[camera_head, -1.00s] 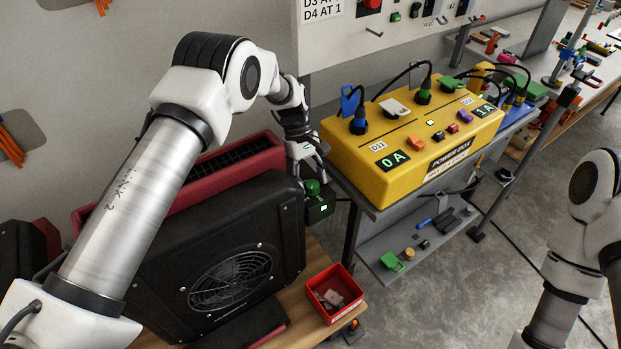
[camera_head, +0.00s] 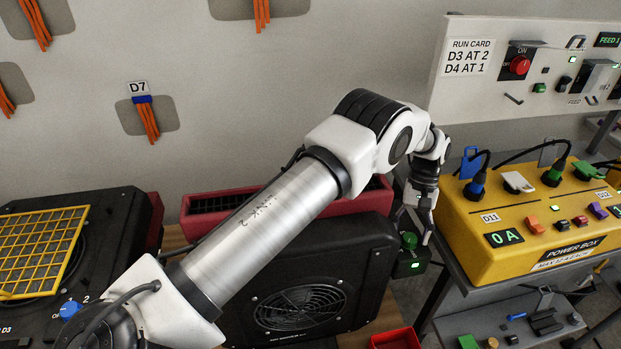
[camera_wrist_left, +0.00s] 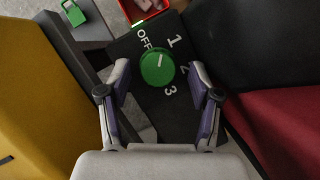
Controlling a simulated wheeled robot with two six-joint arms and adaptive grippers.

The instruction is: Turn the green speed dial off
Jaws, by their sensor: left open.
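The green speed dial (camera_wrist_left: 157,68) is a round knob on a dark panel (camera_wrist_left: 190,112) marked OFF, 1, 2 and 3. A short pale line shows on its top. I cannot tell exactly which mark it points at. In the head view the dial (camera_head: 409,240) is at the right end of a black fan unit (camera_head: 375,250), beside a small lit green light. My left gripper (camera_head: 418,218) is open at the dial. In the wrist view the left gripper's fingers (camera_wrist_left: 159,76) stand on either side of it, with gaps visible. My right gripper is out of view.
A yellow power box (camera_head: 520,262) stands close on the right, with plugs and cables. A red bin (camera_head: 396,339) is below the dial. Another black unit with a yellow grille (camera_head: 40,245) and a blue dial (camera_head: 69,309) is at left.

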